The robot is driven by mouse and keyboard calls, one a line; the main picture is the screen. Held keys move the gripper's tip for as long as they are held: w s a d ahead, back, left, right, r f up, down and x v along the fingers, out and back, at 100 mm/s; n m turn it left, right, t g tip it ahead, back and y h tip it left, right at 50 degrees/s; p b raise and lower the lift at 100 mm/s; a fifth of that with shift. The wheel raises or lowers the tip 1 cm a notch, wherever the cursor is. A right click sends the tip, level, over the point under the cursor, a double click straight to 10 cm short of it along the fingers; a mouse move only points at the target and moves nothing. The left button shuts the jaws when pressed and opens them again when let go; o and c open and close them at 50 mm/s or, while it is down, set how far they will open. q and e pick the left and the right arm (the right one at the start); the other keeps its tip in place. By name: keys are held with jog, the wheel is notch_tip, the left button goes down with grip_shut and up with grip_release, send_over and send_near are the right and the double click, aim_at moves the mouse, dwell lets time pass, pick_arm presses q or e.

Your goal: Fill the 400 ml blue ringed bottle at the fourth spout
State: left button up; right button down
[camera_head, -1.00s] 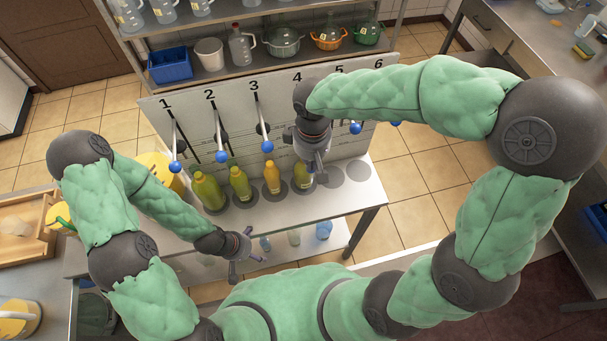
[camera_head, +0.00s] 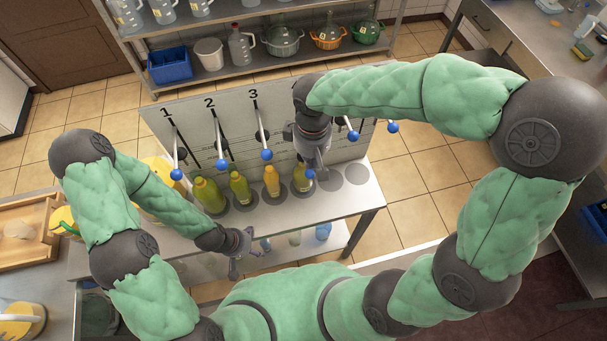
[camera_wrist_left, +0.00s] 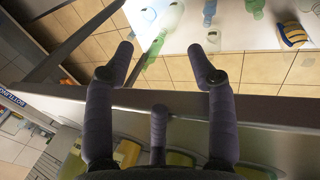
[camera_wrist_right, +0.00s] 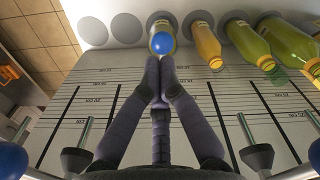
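A bottle with yellow-green contents (camera_head: 300,184) stands upright under the fourth spout; its body also shows in the right wrist view (camera_wrist_right: 160,24). Its ring colour and fill level cannot be told. My right gripper (camera_head: 320,175) is at the fourth station, in front of the panel. Its fingers (camera_wrist_right: 160,62) are together in the right wrist view, with a blue lever ball (camera_wrist_right: 162,43) just past the tips. Whether they touch the ball I cannot tell. The spout is hidden behind my right arm. My left gripper (camera_head: 240,258) is open and empty in front of the bench; its fingers (camera_wrist_left: 160,65) are apart.
Filled bottles stand at stations one (camera_head: 208,194), two (camera_head: 239,186) and three (camera_head: 272,182). The two round spots (camera_head: 356,174) to the right are empty. Blue lever balls (camera_head: 222,164) hang before the panel (camera_head: 345,150). More containers (camera_wrist_left: 253,8) stand on the lower shelf.

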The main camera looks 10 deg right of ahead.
notch_tip(320, 180, up, 3)
jog(key=shift+s+a+f+p, duration=0.1)
jog(key=shift+a+p, duration=0.05)
jog(key=shift+p, duration=0.7)
notch_tip(320, 180, up, 9)
jog(key=p, duration=0.7)
jog(key=c, duration=1.4)
grip_release()
notch_tip(320, 180, up, 19)
jog(key=p, duration=0.6)
